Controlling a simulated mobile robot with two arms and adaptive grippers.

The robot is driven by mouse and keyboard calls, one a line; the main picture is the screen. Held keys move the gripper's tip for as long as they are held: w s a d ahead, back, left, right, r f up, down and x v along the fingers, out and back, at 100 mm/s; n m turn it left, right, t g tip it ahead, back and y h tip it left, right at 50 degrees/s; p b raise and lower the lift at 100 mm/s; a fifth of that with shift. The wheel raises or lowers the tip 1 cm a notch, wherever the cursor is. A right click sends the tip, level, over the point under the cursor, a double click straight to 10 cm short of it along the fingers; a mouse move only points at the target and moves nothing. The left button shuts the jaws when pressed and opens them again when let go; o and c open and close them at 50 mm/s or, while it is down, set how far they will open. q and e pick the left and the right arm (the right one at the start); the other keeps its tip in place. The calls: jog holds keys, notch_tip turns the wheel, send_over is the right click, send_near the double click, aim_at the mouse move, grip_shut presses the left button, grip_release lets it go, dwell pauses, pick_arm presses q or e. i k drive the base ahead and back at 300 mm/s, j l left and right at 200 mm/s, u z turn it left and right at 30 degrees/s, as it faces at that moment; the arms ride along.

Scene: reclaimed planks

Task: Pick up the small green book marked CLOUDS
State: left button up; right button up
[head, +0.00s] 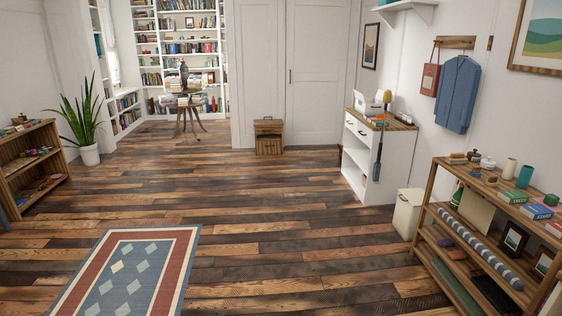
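No book with a readable CLOUDS marking shows; the lettering is too small at this distance. A small green-covered book or box (513,196) lies on the top of the wooden shelf at the right, but I cannot read its label. A book or box with blue and red (537,211) lies beside it, nearer to me. Small coloured items (379,121) lie on the white cabinet, too small to tell apart. Neither of my grippers is in view.
The wooden shelf (431,203) at right holds several items. A white cabinet (384,168) and a pale bin (407,213) stand along the right wall. A low shelf (38,133) and a plant (84,118) are at left. The plank floor (260,205) between is clear, with a rug (128,268) at front.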

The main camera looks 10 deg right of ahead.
aim_at(376, 124)
jog(key=i+z, duration=0.1)
jog(key=i, duration=0.55)
jog(key=i+z, duration=0.1)
jog(key=i, duration=0.55)
jog(key=i+j+z, duration=0.1)
jog(key=i, duration=0.55)
jog(key=i+j+z, duration=0.1)
jog(key=i+j, duration=0.15)
jog(key=i, duration=0.4)
jog(key=i+l+z, duration=0.25)
jog(key=i, duration=1.2)
jog(key=i+j+z, duration=0.2)
jog(key=i, duration=1.2)
jog(key=i+z, duration=0.35)
jog(key=i, duration=0.25)
jog(key=i+j+z, duration=0.3)
jog(key=i, duration=0.25)
